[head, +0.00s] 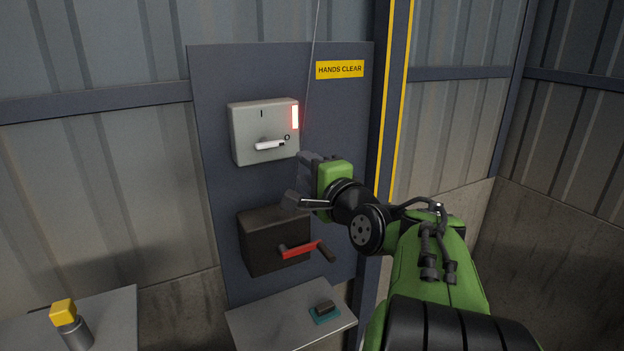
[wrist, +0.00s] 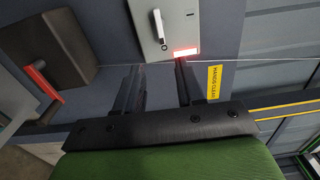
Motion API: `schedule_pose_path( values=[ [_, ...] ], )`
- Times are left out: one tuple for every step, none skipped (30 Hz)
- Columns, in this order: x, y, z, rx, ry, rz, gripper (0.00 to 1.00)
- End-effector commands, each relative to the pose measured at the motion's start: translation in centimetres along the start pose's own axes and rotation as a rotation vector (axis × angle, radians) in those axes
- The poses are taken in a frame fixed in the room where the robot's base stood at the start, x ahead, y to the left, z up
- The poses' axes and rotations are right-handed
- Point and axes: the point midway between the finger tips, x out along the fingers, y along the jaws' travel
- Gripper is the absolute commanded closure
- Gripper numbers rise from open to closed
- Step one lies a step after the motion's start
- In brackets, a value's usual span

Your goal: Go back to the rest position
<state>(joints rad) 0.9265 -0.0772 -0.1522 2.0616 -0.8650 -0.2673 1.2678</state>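My gripper (head: 298,181) is in front of the dark wall panel (head: 225,180), at the right of the two boxes, on my green arm. In the wrist view its two dark fingers stand apart with nothing between them (wrist: 160,86), so it is open and empty. The pale grey switch box (head: 251,113) has a white handle (head: 268,145) pointing right at the O mark and a red lit lamp (head: 295,117). The box also shows in the wrist view (wrist: 178,20). Below it is a dark box (head: 260,235) with a red crank (head: 303,247), also in the wrist view (wrist: 44,83).
A thin line (head: 312,70) hangs in front of the panel near my gripper. A grey shelf (head: 265,318) below holds a dark block on a teal base (head: 324,311). A yellow-topped post (head: 64,312) stands lower left. A yellow HANDS CLEAR sign (head: 340,69) is at upper right.

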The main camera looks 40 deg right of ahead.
Motion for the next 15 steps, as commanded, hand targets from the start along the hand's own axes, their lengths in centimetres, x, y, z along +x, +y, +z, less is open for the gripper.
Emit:
schedule_pose_path(
  values=[
    [-0.8,0.0,0.0,0.0,0.002,-0.001,0.62],
    [-1.1,0.0,-0.1,0.0,0.002,-0.001,0.62],
    [-1.5,0.0,0.0,0.0,0.002,-0.001,0.62],
    [-1.6,0.0,0.0,0.0,0.0,0.0,0.62],
    [-1.8,0.0,0.0,0.0,0.0,0.0,0.62],
    [-1.9,0.0,0.0,0.0,0.0,0.0,0.62],
    [-1.9,0.0,0.0,0.0,0.0,0.0,0.62],
    [-1.9,0.0,0.0,0.0,0.0,0.0,0.62],
    [-1.9,0.0,0.0,0.0,0.0,0.0,0.62],
    [-1.8,0.0,0.0,0.0,0.0,0.0,0.62],
    [-1.8,0.0,0.0,0.0,0.0,0.0,0.62],
    [-1.8,0.0,0.0,0.0,0.0,0.0,0.62],
    [-1.8,0.0,0.0,0.0,0.0,0.0,0.62],
    [-1.8,0.0,0.0,0.0,0.0,0.0,0.62],
    [-1.8,0.0,0.0,0.0,0.0,0.0,0.62]
  ],
)
